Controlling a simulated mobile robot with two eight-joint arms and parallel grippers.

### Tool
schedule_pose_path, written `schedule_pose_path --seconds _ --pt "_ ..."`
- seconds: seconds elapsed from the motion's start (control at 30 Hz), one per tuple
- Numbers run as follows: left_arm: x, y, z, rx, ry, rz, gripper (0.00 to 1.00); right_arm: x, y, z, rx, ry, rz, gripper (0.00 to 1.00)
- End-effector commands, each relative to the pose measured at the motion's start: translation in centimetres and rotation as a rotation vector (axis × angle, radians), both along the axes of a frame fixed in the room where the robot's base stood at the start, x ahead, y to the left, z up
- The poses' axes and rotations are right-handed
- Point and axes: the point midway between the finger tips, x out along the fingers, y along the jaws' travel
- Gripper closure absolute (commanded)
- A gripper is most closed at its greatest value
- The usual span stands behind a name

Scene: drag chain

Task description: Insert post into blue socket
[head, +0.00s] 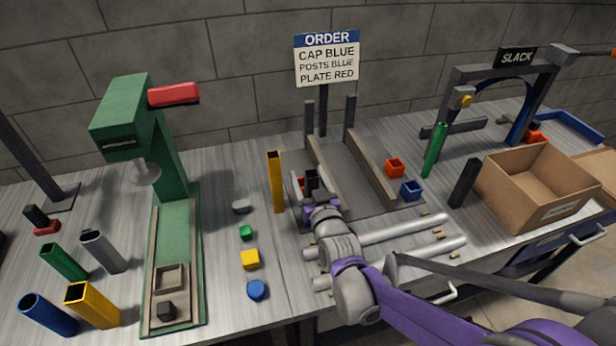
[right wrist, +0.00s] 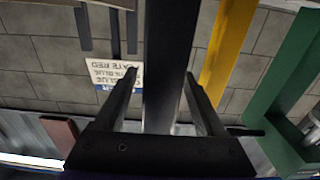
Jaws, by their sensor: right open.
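My right gripper (head: 312,192) is at the left side of the grey fixture, just right of a tall yellow post (head: 276,182). In the right wrist view its fingers (right wrist: 165,100) are apart, with a dark upright bar (right wrist: 165,50) between them; I cannot tell whether they touch it. The yellow post also shows in the right wrist view (right wrist: 229,45). A small blue open-topped block (head: 411,190), which looks like a socket, sits at the fixture's right edge beside a red one (head: 395,168). My left gripper is not in view.
A green press (head: 168,150) stands left. A green post (head: 434,150), a black post (head: 465,183) and a cardboard box (head: 535,190) stand right. Pale rods (head: 400,232) lie in front of the fixture (head: 350,180). The order sign (head: 326,62) stands behind.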

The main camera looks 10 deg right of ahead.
Motion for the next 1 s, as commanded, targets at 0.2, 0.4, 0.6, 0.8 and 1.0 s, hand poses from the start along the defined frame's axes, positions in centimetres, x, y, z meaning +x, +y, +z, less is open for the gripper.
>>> schedule_pose_path --seconds 0.2,0.4,0.6,0.8,1.0 --pt "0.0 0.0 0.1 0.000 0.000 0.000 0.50 -1.1 0.0 0.0 0.000 0.000 0.000 0.28" --pt "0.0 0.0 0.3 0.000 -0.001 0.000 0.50 -4.9 -0.2 0.1 0.000 0.000 0.000 0.28" --pt "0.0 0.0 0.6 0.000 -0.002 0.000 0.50 -8.7 -0.3 0.0 0.000 0.000 0.000 0.28" --pt "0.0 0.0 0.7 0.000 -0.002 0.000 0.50 -10.6 -0.3 0.0 0.000 0.000 0.000 0.28" --pt "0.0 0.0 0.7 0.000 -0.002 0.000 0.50 -10.8 -0.4 0.0 0.000 0.000 0.000 0.28"
